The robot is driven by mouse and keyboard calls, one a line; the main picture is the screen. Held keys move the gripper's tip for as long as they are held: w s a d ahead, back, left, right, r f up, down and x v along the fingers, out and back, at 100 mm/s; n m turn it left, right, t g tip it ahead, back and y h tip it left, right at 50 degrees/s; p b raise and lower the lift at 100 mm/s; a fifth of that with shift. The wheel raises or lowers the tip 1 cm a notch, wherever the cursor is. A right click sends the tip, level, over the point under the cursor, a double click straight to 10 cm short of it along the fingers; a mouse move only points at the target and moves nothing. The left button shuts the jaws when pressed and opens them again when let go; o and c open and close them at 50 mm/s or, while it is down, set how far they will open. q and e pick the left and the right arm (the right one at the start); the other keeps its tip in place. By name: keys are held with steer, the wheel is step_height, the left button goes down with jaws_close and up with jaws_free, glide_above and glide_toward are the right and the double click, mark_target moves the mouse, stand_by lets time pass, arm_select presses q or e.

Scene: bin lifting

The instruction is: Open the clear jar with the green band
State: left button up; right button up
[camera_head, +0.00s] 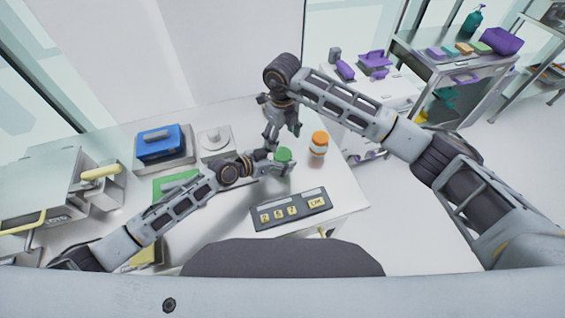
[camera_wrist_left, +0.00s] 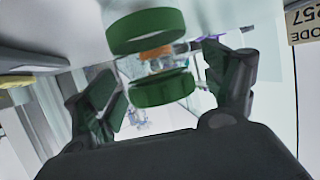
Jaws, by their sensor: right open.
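The clear jar with green rings (camera_head: 284,155) stands on the table's right part. In the left wrist view its lower green band (camera_wrist_left: 162,88) shows between the fingers, with another green ring (camera_wrist_left: 145,28) above. Its clear body is hard to make out. My left gripper (camera_head: 277,168) is level, with one finger on either side of the jar; it also shows in the left wrist view (camera_wrist_left: 165,95). Whether its fingers touch the glass is unclear. My right gripper (camera_head: 283,138) is open, pointing down, behind and above the jar, apart from it.
A jar with an orange lid (camera_head: 319,143) stands close to the right. A dark keypad panel (camera_head: 290,208) lies in front. A scale (camera_head: 214,142), a blue box (camera_head: 160,143) and a green mat (camera_head: 175,184) are at left. Shelves (camera_head: 455,66) stand beyond.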

arm_select(q)
steer(key=c, duration=1.2)
steer(key=o, duration=1.4)
steer(key=shift+o, duration=0.2)
steer(key=shift+a, duration=0.15)
steer(key=v, duration=1.1)
steer(key=shift+s+a+r, duration=0.2)
steer(key=shift+s, duration=0.05)
